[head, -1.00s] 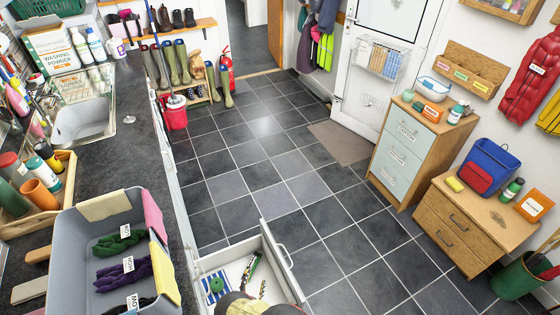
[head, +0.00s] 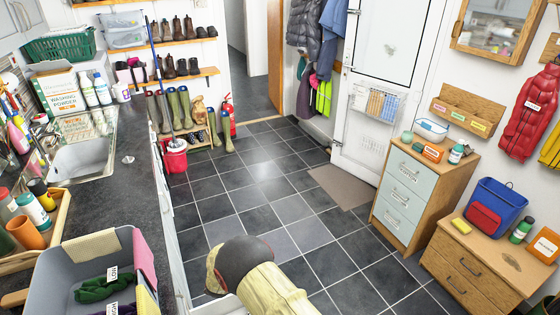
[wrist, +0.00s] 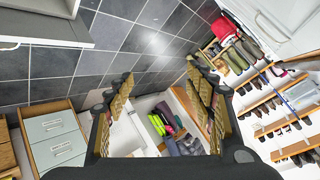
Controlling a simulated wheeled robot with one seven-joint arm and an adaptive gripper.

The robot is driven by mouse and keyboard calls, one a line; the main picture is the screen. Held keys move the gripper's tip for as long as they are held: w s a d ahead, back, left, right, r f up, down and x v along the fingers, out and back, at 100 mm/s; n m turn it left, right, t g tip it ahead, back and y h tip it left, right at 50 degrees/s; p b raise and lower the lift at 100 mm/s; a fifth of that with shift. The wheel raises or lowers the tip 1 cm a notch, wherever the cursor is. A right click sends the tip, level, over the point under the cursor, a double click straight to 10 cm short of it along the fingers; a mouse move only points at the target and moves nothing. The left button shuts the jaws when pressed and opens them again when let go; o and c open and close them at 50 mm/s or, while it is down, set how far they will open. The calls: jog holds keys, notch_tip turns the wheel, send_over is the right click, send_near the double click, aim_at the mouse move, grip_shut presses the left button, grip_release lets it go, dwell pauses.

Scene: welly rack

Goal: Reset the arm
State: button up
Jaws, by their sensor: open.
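My gripper (wrist: 157,100) shows in the wrist view with its two padded fingers well apart and nothing between them. Past the fingers I see the floor, the coats by the door and the boot rack. In the head view part of my arm (head: 258,275) shows at the bottom middle, in front of the white drawer below the worktop. The fingers do not show in the head view.
A grey divided tub (head: 60,262) with labelled gloves stands on the worktop at the left. A drawer cabinet (head: 408,190) and a low wooden chest (head: 470,275) stand at the right. A red bucket (head: 174,160) stands by the boot rack. The tiled floor between is clear.

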jog(key=w+d+r+n+y+b, duration=0.1)
jog(key=w+d+r+b, duration=0.15)
jog(key=r, duration=0.95)
jog(key=s+d+r+n+g+b, duration=0.1)
jog(key=s+d+r, duration=0.2)
jog(key=d+r, duration=0.3)
jog(key=s+d+r+n+y+b, duration=0.1)
jog(key=s+d+r+b, duration=0.15)
jog(key=d+r, duration=0.4)
jog(key=s+d+r+n+g, duration=0.1)
jog(key=s+d+r, duration=0.3)
jog(key=r, duration=0.4)
jog(key=s+d+r+n+b, duration=0.15)
jog(key=s+d+r, duration=0.25)
jog(key=s+d, duration=0.4)
jog(key=s+d+f+g+h+b, duration=0.1)
jog(key=s+d+h+b, duration=0.1)
jog(key=s+d, duration=0.5)
jog(key=s+d+f+g+h+b, duration=0.1)
jog(key=s+d+b, duration=0.2)
jog(key=s+d, duration=0.5)
jog(key=s, duration=1.1)
jog(key=shift+s+d+f+n+g+h, duration=0.2)
jog(key=shift+s+n+g+h, duration=0.1)
jog(key=shift+s+n+h, duration=0.1)
jog(key=shift+w, duration=0.1)
jog(key=shift+c, duration=0.2)
jog(key=shift+r, duration=0.1)
jog(key=shift+c, duration=0.6)
